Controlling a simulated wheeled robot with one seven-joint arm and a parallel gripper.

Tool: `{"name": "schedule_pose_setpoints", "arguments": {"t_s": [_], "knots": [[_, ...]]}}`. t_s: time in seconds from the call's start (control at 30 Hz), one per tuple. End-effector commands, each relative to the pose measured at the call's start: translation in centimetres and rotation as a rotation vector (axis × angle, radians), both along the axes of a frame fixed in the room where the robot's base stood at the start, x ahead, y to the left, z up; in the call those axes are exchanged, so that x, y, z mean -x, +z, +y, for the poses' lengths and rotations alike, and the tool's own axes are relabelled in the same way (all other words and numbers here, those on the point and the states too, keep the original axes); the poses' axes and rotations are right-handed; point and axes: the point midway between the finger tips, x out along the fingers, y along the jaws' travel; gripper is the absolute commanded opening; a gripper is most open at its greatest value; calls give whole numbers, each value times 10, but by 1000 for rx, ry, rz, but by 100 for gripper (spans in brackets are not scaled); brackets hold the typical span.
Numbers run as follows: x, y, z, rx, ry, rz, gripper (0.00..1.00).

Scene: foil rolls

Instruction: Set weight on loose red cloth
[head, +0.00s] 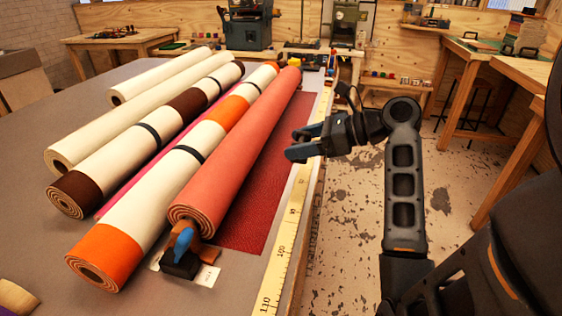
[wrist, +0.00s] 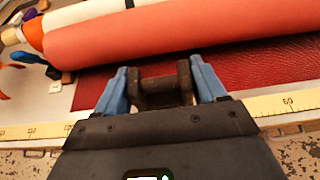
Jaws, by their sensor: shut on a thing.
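The loose red cloth (head: 250,205) lies flat on the table, dark red, along the right side of a salmon-red roll (head: 240,150). It also shows in the wrist view (wrist: 245,82). My gripper (head: 298,144) is near the table's right edge, beside the cloth. In the wrist view its blue fingers (wrist: 164,88) are shut on a dark brown weight (wrist: 165,98), which has a bar across two uprights. The cloth shows behind the weight there. The weight cannot be made out in the head view. I cannot tell its height over the cloth.
A yellow measuring tape (head: 283,250) runs along the table's right edge. A black block with a blue and brown part (head: 182,258) stands at the salmon roll's near end. Several cream, brown and orange rolls (head: 140,220) fill the table's middle. Machines (head: 247,25) stand behind.

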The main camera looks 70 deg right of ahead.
Motion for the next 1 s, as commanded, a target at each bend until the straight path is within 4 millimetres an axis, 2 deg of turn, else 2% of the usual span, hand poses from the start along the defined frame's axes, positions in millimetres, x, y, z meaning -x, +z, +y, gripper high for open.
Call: {"name": "schedule_pose_setpoints", "arguments": {"t_s": [0.1, 0.33, 0.47, 0.8, 1.0], "knots": [[-24, -14, 6, 0, 3, -1, 14], [-53, -32, 12, 0, 0, -1, 14], [-59, -36, 13, 1, -1, -2, 14], [-58, -73, 13, 0, -1, -1, 14], [-59, -75, 13, 3, 0, -2, 14]]}}
